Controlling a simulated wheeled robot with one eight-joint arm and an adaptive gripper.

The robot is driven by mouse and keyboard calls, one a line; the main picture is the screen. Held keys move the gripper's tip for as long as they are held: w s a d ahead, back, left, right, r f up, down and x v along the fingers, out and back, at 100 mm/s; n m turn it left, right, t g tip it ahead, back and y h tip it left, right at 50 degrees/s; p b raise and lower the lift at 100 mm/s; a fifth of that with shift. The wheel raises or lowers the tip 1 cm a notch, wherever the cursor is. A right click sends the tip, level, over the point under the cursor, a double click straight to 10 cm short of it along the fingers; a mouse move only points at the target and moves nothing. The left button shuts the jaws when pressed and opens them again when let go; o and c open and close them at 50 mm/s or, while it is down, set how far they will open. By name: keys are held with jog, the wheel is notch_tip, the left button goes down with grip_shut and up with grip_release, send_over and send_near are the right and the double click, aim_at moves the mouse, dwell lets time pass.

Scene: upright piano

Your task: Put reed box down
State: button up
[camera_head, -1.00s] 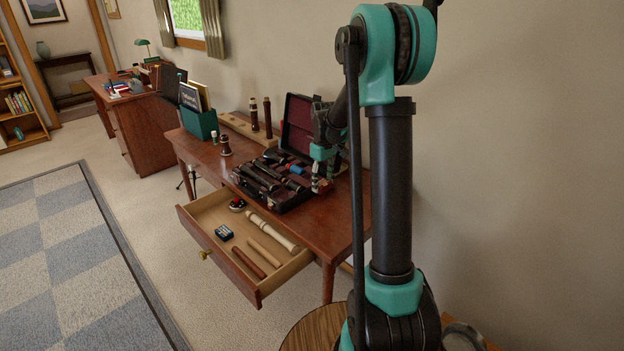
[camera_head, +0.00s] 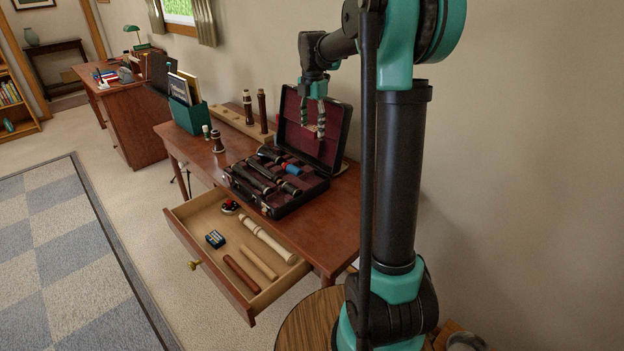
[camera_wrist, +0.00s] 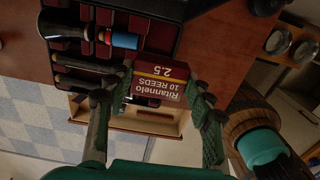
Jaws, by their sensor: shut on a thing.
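In the head view my gripper (camera_head: 315,132) hangs in front of the raised lid of the open instrument case (camera_head: 336,160), above the case. The box is hard to make out there against the dark red lining. The case stands on the wooden table (camera_head: 335,235).
The table's drawer (camera_head: 222,282) is pulled open, with a cream recorder (camera_head: 267,240), wooden sticks and a small dark box (camera_head: 215,239) inside. Instrument parts and a blue roll (camera_head: 292,169) fill the case. A green file holder (camera_head: 188,117) and upright wooden pieces stand behind.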

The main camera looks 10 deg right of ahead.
aim_at(313, 182)
notch_tip(313, 182, down, 19)
jog(key=shift+s+f, duration=0.1)
jog(key=shift+f, duration=0.05)
jog(key=o, duration=1)
notch_tip(313, 182, up, 12)
jog(key=f, duration=0.1)
jog(key=s+d+f+m+t, duration=0.1)
jog(key=s+f+m, duration=0.2)
jog(key=s+m, duration=0.5)
jog(key=s+d+f+m+t, duration=0.1)
jog(key=s+f+m, duration=0.2)
jog(key=s+m, duration=0.5)
jog(key=s+d+f+m+t, duration=0.2)
jog(key=s+m, duration=0.7)
jog(key=s, duration=0.5)
jog(key=shift+s+f, duration=0.15)
jog(key=shift+f, duration=0.65)
